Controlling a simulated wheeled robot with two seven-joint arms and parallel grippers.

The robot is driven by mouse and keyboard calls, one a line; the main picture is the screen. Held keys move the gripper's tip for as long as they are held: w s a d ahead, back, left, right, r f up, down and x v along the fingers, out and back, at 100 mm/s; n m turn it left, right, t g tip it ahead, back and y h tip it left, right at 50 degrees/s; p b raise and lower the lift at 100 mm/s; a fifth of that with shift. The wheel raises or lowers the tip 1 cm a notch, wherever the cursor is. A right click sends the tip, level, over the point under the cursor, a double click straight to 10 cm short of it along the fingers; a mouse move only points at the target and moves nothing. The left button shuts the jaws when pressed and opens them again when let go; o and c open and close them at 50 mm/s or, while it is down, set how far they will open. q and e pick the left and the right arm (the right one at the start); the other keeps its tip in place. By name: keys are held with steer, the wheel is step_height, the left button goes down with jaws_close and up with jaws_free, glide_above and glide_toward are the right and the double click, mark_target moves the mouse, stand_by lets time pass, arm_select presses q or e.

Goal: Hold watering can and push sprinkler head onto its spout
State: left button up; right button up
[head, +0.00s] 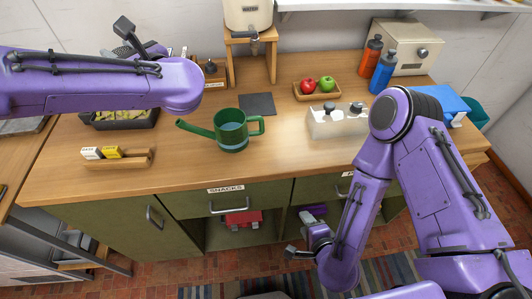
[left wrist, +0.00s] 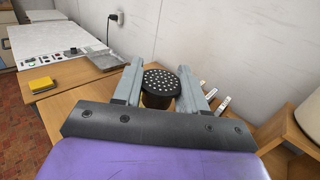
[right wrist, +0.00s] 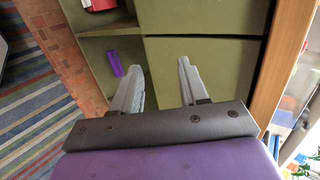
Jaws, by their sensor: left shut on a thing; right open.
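The green watering can (head: 231,132) stands upright on the wooden counter, its bare spout pointing left and its handle right. My left gripper (head: 127,36) is raised at the back left, partly hidden behind my left arm and well apart from the can. It is shut on the black sprinkler head (left wrist: 160,84), whose round face with pale dots shows between the fingers in the left wrist view. The sprinkler head's underside is hidden. My right gripper (head: 297,236) is open and empty, low in front of the cabinets; its spread fingers show in the right wrist view (right wrist: 158,82).
A wooden rack (head: 120,160) with small boxes stands left of the can. A dark mat (head: 257,104) lies behind it. A fruit tray (head: 317,94) and a white holder with dark knobs (head: 325,124) stand to the right. The counter's front strip is clear.

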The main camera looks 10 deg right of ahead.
arm_select(q)
steer(key=shift+s, duration=0.1)
steer(key=shift+s+d+r, duration=0.1)
steer(key=shift+d+r, duration=0.05)
arm_select(e)
steer(key=w+a+r+m+t, duration=0.3)
steer(key=w+r+m+t, duration=0.1)
steer(key=r+m, duration=0.4)
steer(key=w+a+r+m+t, duration=0.35)
steer(key=r+m, duration=0.35)
steer(key=m, duration=0.4)
glide_toward(262, 128)
steer(key=shift+s+a+r, duration=0.1)
steer(key=shift+s, duration=0.45)
steer(key=shift+s+a+r, duration=0.1)
steer(key=shift+s+a, duration=0.05)
steer(key=shift+s, duration=0.4)
arm_select(q)
steer(key=shift+a, duration=0.2)
arm_select(e)
steer(key=shift+w+a+f+n+h, duration=0.15)
steer(key=shift+w+n+h, duration=0.15)
steer(key=shift+w, duration=0.25)
arm_select(q)
steer(key=shift+d, duration=0.15)
arm_select(e)
steer(key=w, duration=1.2)
